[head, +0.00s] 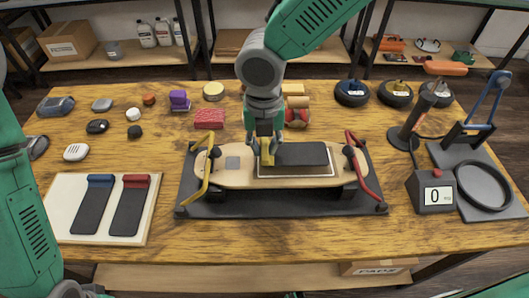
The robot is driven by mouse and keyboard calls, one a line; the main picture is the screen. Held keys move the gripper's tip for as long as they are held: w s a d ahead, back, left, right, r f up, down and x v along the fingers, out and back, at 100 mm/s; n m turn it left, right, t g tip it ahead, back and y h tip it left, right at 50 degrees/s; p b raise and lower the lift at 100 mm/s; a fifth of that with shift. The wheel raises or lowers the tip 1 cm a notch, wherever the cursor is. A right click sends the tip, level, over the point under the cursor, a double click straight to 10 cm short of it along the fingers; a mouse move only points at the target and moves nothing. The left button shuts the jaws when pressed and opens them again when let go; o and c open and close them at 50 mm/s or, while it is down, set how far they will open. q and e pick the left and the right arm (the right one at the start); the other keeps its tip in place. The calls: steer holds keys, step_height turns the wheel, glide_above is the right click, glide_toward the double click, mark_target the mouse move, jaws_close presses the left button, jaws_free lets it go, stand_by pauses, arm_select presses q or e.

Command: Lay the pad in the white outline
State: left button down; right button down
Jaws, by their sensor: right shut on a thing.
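A dark pad (300,154) with a yellow end strip (267,157) is at the middle of the skateboard deck (218,176). My right gripper (265,146) reaches down from above and is shut on the pad's yellow end. The white outline (296,176) shows along the pad's near edge; the pad and gripper hide much of the rest. I cannot tell whether the pad touches the deck. My left gripper is out of view; only green links of my left arm show at the left edge.
The deck sits on a dark mat (280,206) between a yellow clamp arm (200,185) and a red one (367,178). A pale board (66,190) at left holds a blue-ended and a red-ended pad.

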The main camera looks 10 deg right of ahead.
steer(key=f, duration=0.2)
steer(key=shift+d+f, duration=0.3)
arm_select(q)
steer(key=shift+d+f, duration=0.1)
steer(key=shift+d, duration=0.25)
arm_select(e)
steer(key=shift+d, duration=0.1)
steer(key=c, duration=1.5)
jaws_free()
steer(key=shift+a, duration=0.25)
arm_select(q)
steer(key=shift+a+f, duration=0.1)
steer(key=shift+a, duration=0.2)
arm_select(e)
steer(key=shift+o, duration=0.2)
steer(key=shift+a, duration=0.1)
